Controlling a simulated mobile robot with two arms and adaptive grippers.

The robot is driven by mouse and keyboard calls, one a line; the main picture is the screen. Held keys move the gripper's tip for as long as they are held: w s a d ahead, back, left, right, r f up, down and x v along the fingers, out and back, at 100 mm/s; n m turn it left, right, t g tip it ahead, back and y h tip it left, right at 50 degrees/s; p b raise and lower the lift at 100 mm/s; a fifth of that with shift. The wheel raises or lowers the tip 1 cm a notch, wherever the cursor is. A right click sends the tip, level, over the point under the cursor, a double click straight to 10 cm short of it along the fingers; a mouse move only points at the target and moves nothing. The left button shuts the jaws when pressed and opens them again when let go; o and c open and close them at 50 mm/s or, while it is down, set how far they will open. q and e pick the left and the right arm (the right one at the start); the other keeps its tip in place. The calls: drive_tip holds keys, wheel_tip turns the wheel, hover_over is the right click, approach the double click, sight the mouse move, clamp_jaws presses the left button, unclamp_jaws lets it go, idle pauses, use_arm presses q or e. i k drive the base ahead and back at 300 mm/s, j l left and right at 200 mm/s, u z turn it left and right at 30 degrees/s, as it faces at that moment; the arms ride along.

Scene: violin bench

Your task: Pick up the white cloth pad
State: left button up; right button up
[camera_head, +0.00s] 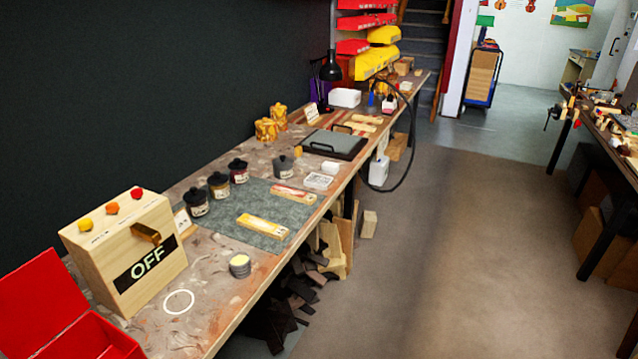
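A small white pad-like piece (331,168) lies on the bench just beyond a small white tray (319,181), near the bench's front edge. It looks like the white cloth pad, but it is too small to be sure. A larger white block (345,97) stands farther back near the black lamp. Neither of my grippers shows in the head view.
The long bench (205,330) carries a wooden OFF box (125,250), an open red box (50,310), dark jars (219,187), a grey mat (262,210), a round tin (240,265) and a black-framed tray (335,144). The floor (430,270) to the right is clear.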

sight(328, 167)
drive_tip(key=i+l+u, duration=0.1)
drive_tip(key=u, duration=0.25)
drive_tip(key=i+l+u, duration=0.1)
drive_tip(key=u, duration=0.25)
drive_tip(key=i+l+u, duration=0.1)
drive_tip(key=i+l, duration=0.15)
drive_tip(key=i+l+u, duration=0.15)
drive_tip(key=l, duration=0.3)
drive_tip(key=i+l+u, duration=0.1)
drive_tip(key=i+l, duration=0.15)
drive_tip(key=i+l+u, duration=0.15)
drive_tip(key=l, duration=0.35)
drive_tip(key=i+l+u, duration=0.1)
drive_tip(key=l, duration=0.3)
drive_tip(key=i, duration=0.1)
